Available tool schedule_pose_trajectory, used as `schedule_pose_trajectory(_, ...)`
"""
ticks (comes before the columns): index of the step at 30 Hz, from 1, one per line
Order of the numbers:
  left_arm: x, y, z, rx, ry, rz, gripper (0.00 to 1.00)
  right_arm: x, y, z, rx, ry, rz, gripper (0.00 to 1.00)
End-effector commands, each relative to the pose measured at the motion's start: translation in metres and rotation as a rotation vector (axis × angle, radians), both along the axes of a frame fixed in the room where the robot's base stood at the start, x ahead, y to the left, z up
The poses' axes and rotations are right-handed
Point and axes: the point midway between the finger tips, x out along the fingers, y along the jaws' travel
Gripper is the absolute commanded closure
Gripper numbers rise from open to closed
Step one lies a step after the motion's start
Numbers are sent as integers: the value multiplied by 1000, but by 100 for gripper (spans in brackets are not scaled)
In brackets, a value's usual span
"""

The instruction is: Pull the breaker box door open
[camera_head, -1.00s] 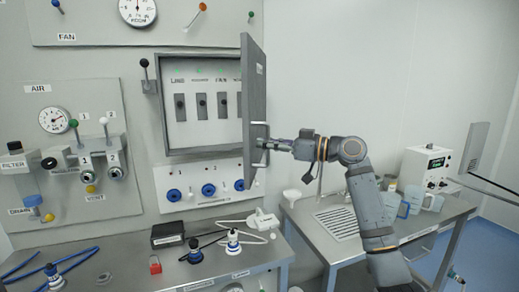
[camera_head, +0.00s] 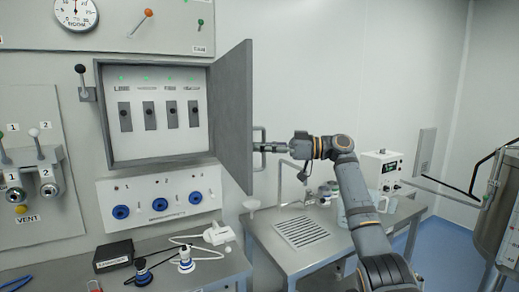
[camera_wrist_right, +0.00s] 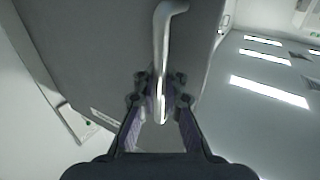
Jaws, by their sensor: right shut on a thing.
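The breaker box (camera_head: 158,158) is mounted on the wall, with several dark switches and green lights inside. Its grey door (camera_head: 234,112) stands open, swung out on the right side of the box. The door handle (camera_head: 262,135) is a metal bar on the door's outer face. My right gripper (camera_head: 262,147) is shut on the handle. In the right wrist view the handle (camera_wrist_right: 162,50) runs down between the fingers of my right gripper (camera_wrist_right: 160,100). My left gripper is in neither view.
Below the box is a white panel with blue sockets (camera_head: 160,204). A metal bench with a grille (camera_head: 300,231) stands below my right arm, with a white instrument (camera_head: 382,170) on it. A steel vessel (camera_head: 496,215) stands at the far right.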

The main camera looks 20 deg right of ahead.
Motion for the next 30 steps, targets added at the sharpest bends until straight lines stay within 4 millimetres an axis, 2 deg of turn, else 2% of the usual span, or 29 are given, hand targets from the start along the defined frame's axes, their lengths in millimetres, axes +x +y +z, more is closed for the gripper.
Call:
schedule_pose_trajectory(7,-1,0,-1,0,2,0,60,0,0,-5,-6,10,2,100)
schedule_pose_trajectory(8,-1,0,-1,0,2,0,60,0,0,-5,-6,10,2,90)
schedule_pose_trajectory(13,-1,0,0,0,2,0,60,0,0,-3,-4,7,1,67)
schedule_pose_trajectory(23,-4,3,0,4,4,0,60,-1,-3,-1,-3,3,-1,67)
schedule_pose_trajectory(26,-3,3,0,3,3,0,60,-8,-15,-1,-3,3,-3,67)
schedule_pose_trajectory(30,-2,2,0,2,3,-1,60,-25,-44,-1,-5,4,-5,67)
